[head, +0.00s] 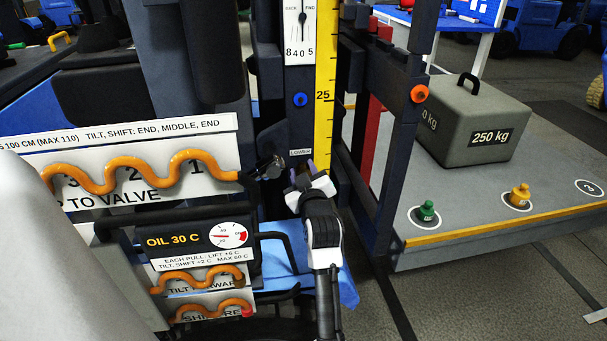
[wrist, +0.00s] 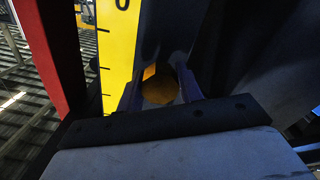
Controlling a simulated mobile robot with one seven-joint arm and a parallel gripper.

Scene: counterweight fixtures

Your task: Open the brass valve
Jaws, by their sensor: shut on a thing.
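The brass valve (wrist: 160,88) shows in the wrist view as a dark golden, rounded piece in shadow between my two fingers. My gripper (head: 302,176) reaches the mast just below the "LOWER" label (head: 301,152) in the head view. Its fingers (wrist: 158,92) are shut on the valve, one on each side. In the head view my gripper hides the valve, so how far it is turned cannot be told.
A yellow scale (head: 326,85) runs up the mast beside my gripper. A 250 kg weight (head: 474,125), a green weight (head: 427,211) and a brass weight (head: 519,195) stand on the grey platform (head: 470,222).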

